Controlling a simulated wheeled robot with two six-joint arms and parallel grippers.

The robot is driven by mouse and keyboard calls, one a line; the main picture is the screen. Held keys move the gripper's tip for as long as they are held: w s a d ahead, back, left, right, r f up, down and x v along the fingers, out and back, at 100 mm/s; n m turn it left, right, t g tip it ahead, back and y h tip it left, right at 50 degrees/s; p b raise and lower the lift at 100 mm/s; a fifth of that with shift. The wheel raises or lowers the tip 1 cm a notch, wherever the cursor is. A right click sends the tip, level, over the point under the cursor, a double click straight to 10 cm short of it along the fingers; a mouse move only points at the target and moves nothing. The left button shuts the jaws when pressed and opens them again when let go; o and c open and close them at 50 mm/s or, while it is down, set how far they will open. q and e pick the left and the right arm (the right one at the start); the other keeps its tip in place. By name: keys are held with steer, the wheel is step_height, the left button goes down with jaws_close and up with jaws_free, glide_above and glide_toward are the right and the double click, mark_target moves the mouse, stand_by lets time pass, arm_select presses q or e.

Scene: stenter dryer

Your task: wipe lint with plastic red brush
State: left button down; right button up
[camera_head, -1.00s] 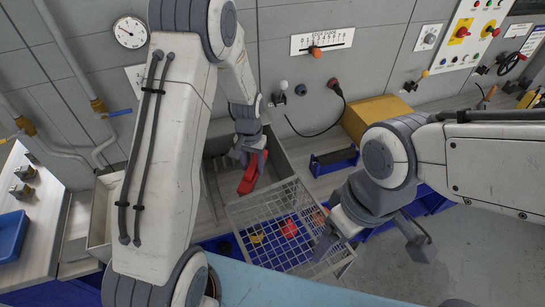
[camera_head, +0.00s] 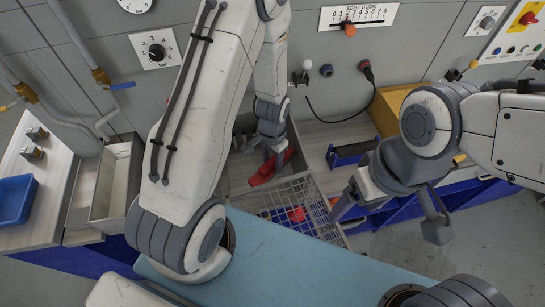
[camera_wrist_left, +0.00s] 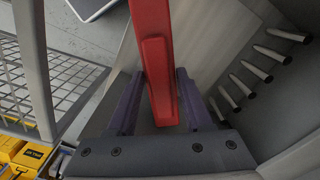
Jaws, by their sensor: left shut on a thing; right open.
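My left gripper (camera_head: 274,150) is shut on the red plastic brush (camera_head: 272,168), just behind the wire mesh screen (camera_head: 275,200). In the left wrist view the red brush (camera_wrist_left: 155,65) runs upward between the two dark fingers (camera_wrist_left: 152,105). The brush is over the grey metal bin (camera_head: 232,172); I cannot tell whether it touches anything. The mesh also shows at the left of the wrist view (camera_wrist_left: 60,80). My right gripper (camera_head: 390,213) is open at the right side of the screen, and contact is unclear. I cannot make out lint.
A row of metal pins (camera_wrist_left: 238,84) lines the grey wall in the wrist view. A yellow box (camera_head: 392,108) and a blue holder with a dark roller (camera_head: 352,153) stand on the right bench. A blue tray (camera_head: 15,200) lies far left. A light blue surface (camera_head: 290,265) spans the front.

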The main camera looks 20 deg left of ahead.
mark_target(274, 169)
arm_select(q)
steer(key=shift+w+d+f+b, duration=0.1)
steer(key=shift+w+f+b, duration=0.05)
steer(key=shift+f+b, duration=0.7)
steer(key=shift+w+d+f+b, duration=0.15)
steer(key=shift+f+b, duration=0.5)
steer(key=shift+f, duration=0.35)
steer(key=shift+w+f+b, duration=0.15)
steer(key=shift+f+b, duration=0.6)
steer(key=shift+f, duration=0.2)
steer(key=shift+w+a, duration=0.6)
steer(key=shift+w, duration=0.25)
steer(key=shift+w+a, duration=0.55)
steer(key=shift+w, duration=0.3)
steer(key=shift+s+d, duration=0.6)
steer(key=shift+s, duration=0.3)
steer(key=shift+s+d, duration=0.55)
steer(key=shift+s, duration=0.3)
steer(key=shift+r, duration=0.1)
steer(key=shift+r+p, duration=2.55)
steer(key=shift+r, duration=0.35)
